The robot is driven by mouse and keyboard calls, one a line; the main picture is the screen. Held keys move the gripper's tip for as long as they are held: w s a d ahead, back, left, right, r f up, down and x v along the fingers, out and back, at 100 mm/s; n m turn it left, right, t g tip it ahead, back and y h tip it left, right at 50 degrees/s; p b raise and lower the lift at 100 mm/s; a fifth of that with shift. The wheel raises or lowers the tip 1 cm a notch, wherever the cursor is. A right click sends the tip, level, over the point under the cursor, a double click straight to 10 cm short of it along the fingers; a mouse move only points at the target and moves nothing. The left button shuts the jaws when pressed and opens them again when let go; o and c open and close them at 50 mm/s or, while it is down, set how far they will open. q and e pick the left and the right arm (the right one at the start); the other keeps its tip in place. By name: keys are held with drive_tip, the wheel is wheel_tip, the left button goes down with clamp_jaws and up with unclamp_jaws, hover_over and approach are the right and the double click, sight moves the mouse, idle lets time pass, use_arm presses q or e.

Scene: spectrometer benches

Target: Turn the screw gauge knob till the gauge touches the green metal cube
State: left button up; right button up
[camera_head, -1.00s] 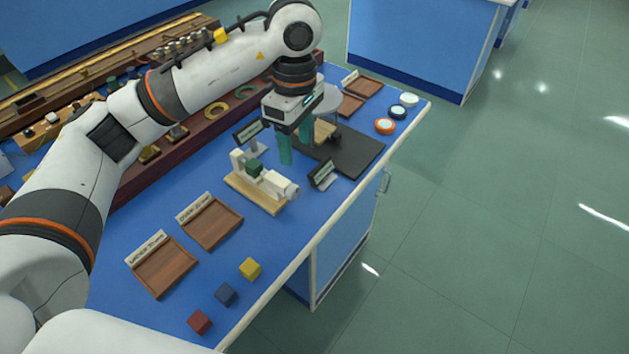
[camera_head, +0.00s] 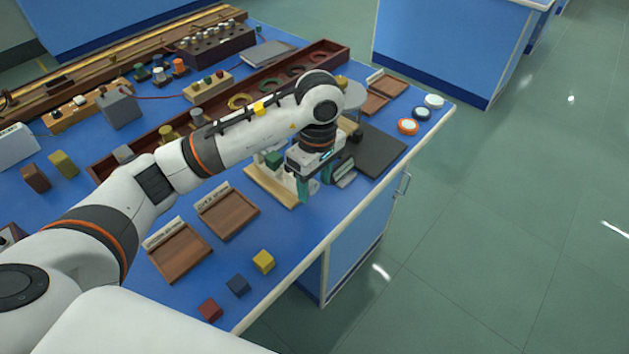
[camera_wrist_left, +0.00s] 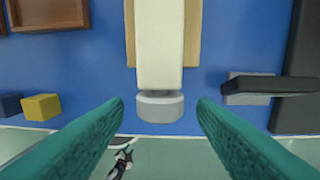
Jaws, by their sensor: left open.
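The screw gauge stands on a pale wooden base (camera_head: 268,187) on the blue bench. The green metal cube (camera_head: 273,159) is in the gauge, partly hidden by my left arm. In the left wrist view the gauge's cream body (camera_wrist_left: 160,45) ends in a short grey round knob (camera_wrist_left: 160,107). My left gripper (camera_head: 314,183) is at the knob end of the gauge and points down. Its teal fingers are open (camera_wrist_left: 160,103), one on each side of the knob, with a clear gap on both sides. The cube is out of the wrist view. My right gripper is not in view.
Two wooden trays (camera_head: 181,266) and small red, blue and yellow cubes (camera_head: 263,262) lie toward the near end. A dark mat (camera_head: 378,152) lies beyond the gauge. A dark labelled stand (camera_wrist_left: 270,86) is right of the knob. The bench edge (camera_head: 352,208) is close.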

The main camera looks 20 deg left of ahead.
use_arm(q)
drive_tip(key=shift+f, duration=0.2)
drive_tip(key=c, duration=1)
